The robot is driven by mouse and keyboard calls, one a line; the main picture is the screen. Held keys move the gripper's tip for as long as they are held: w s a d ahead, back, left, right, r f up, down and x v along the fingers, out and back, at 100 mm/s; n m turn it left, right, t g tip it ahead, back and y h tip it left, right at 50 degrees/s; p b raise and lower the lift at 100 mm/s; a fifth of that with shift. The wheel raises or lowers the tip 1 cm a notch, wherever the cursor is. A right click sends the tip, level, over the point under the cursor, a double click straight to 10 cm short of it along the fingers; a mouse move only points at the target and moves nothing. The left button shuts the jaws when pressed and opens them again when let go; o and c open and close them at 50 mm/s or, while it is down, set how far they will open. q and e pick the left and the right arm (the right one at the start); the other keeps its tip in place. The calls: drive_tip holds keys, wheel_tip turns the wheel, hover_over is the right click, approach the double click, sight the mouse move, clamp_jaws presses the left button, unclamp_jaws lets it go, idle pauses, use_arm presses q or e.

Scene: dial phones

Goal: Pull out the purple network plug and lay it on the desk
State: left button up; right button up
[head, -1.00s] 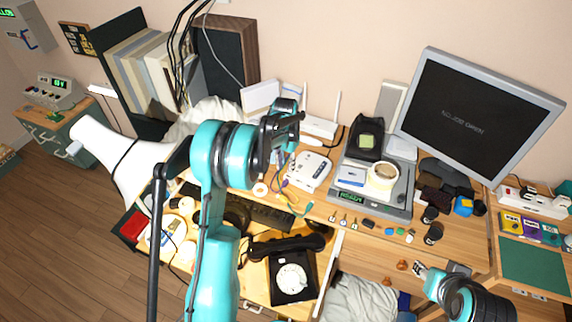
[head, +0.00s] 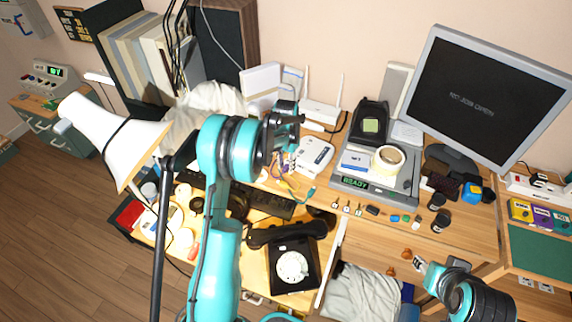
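A purple cable (head: 283,170) shows at the left side of a small white box (head: 313,156) on the desk, below my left gripper. The purple plug itself is too small or hidden behind the gripper to make out. My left gripper (head: 290,138) is dark and turquoise and hangs close to the white box's upper left. Its fingers are seen edge-on, so I cannot tell whether it is open, or whether it touches the cable. My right gripper (head: 420,265) is low at the right, over the desk's front edge, away from the cables. Bare desk (head: 330,200) shows right of the cables.
A white router (head: 322,113) with antennas stands behind the box. A grey scale-like device (head: 375,190) holding a tape roll (head: 388,159) is to the right. A monitor (head: 485,100) stands at the right.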

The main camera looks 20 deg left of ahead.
use_arm(q)
clamp_jaws()
drive_tip(key=shift+s, duration=0.25)
drive_tip(key=shift+s+a, duration=0.2)
drive_tip(key=shift+s, duration=0.75)
drive_tip(key=shift+r, duration=0.1)
drive_tip(key=shift+r+p, duration=1.1)
drive_tip(key=shift+r, duration=0.8)
